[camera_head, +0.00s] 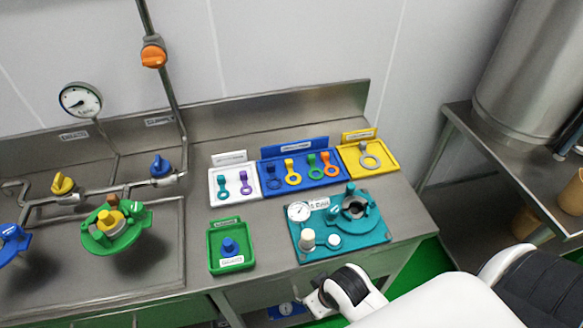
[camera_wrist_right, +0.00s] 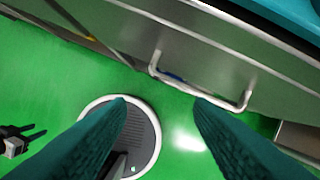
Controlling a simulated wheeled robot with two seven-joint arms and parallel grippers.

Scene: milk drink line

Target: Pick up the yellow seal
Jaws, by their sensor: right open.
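The yellow seal (camera_head: 292,173) is a ring with a tab, lying in the blue tray (camera_head: 262,188) at the back of the counter. It lies between a dark blue seal (camera_head: 272,177) and a green seal (camera_head: 312,166). My right arm comes in from the lower right of the head view, in front of the counter, well short of the tray. In the right wrist view my right gripper (camera_wrist_right: 160,103) is open and empty, its two teal fingers above the green floor. A small black forked shape at that view's left edge may be my left gripper; its state is unclear.
A white tray (camera_head: 211,193) and a yellow tray (camera_head: 393,150) flank the blue one. A teal fixture (camera_head: 375,241) with a gauge and a green tray (camera_head: 214,263) stand nearer the front edge. A drawer handle (camera_wrist_right: 200,94) projects from the cabinet front.

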